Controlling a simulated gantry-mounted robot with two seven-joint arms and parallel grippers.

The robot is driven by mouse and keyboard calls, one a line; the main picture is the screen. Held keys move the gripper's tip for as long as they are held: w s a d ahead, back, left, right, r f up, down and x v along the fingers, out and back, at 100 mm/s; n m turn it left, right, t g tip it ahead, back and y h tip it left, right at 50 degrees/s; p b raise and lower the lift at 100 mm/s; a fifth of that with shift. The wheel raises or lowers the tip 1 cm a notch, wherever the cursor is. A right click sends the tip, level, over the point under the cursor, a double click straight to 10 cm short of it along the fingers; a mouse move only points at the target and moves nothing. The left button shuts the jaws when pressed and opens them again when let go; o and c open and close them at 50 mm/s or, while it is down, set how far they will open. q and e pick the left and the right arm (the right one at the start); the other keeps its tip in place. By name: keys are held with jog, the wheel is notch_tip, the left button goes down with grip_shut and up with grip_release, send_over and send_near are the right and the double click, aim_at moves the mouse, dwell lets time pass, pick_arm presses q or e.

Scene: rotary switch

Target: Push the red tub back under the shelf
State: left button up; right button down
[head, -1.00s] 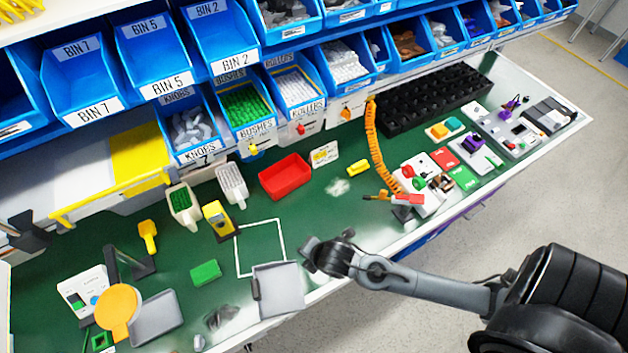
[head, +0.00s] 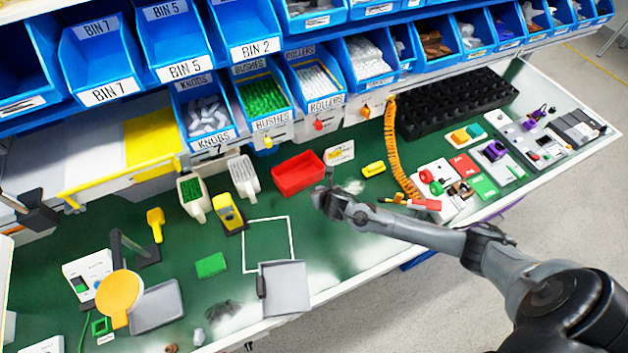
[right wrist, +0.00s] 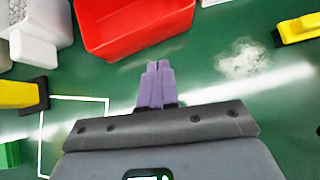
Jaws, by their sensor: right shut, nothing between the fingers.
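The red tub (head: 300,188) sits on the green worktop in front of the lower row of blue bins, and its open top faces up. It also shows at the top of the right wrist view (right wrist: 140,42), cut off by the frame edge. The shelf of bins has a white front edge (head: 350,112) behind the tub. My right gripper (head: 329,178) is just to the right of the tub's near side in the head view. In the right wrist view its purple fingers (right wrist: 158,68) are shut and empty, pointing at the tub's near wall. Contact is unclear. My left gripper is not seen.
An orange coiled cord (head: 399,160) hangs farther right. A white-outlined square (head: 268,219) is in front.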

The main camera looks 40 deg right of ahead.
aim_at(311, 178)
jog(key=x, duration=0.3)
jog(key=shift+f, duration=0.1)
jog(key=w, duration=0.1)
jog(key=w+d, duration=0.1)
jog(key=w, duration=0.1)
jog(key=shift+f, duration=0.1)
jog(key=shift+w+d, duration=0.3)
jog(key=shift+w, duration=0.25)
